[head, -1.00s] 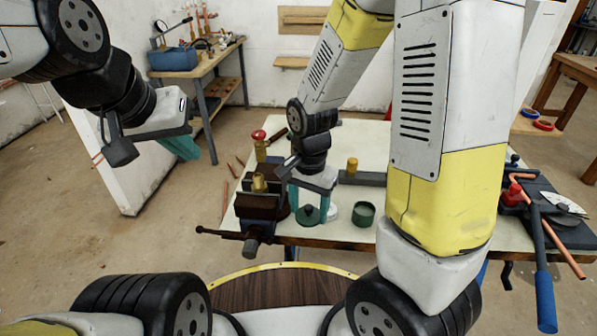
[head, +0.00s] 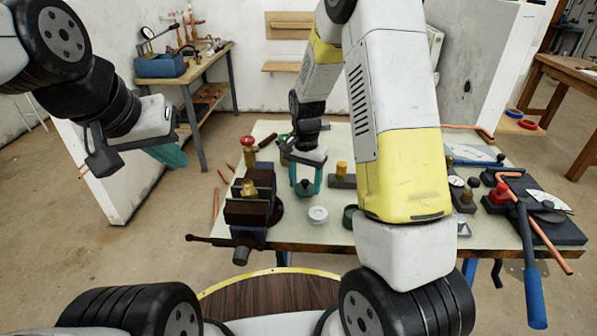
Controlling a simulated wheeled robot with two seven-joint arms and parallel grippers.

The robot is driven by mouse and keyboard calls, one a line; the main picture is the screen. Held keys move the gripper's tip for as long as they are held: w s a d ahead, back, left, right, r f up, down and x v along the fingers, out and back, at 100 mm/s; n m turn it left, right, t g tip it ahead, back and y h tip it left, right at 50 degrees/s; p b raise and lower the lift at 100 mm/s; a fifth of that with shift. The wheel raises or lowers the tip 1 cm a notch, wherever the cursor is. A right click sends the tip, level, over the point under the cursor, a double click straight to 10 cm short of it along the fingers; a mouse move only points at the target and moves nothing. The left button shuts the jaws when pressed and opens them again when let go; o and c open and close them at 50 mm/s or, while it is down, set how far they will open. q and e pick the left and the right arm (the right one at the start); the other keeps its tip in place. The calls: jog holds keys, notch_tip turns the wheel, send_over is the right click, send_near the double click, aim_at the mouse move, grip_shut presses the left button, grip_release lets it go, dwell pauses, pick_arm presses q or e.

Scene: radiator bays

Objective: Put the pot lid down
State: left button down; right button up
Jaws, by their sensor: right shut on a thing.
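The pot lid (head: 305,188) is a small dark green disc with a knob, in the head view near the middle of the workbench. My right gripper (head: 305,182) points down with its teal fingers around the lid and is shut on it. I cannot tell whether the lid touches the bench top. The green pot (head: 349,215) stands to the right and nearer, partly hidden by my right arm. My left gripper (head: 172,156) hangs empty, away from the bench on the left; its finger gap is not clear.
A vise (head: 250,205) stands left of the lid at the bench's front edge. A white round piece (head: 318,214) lies in front of the lid. A dark bar with a brass piece (head: 342,171) lies to its right. Tools crowd the bench's right end.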

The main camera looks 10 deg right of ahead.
aim_at(305, 180)
jog(key=shift+f, duration=0.8)
jog(key=o, duration=1.3)
jog(key=shift+f, duration=0.1)
notch_tip(305, 180, up, 12)
jog(key=shift+s+d+r+n+t+y, duration=0.45)
jog(key=shift+s+r+n+t, duration=0.7)
jog(key=shift+s+r, duration=2.05)
jog(key=shift+s+d+r+n+t+y, duration=0.3)
jog(key=shift+s+d+r+n+t, duration=0.55)
jog(key=shift+s+r, duration=2.3)
jog(key=shift+s+d+r+n+t+y, duration=0.3)
jog(key=shift+s+r+n+t, duration=1.1)
jog(key=shift+s, duration=3.3)
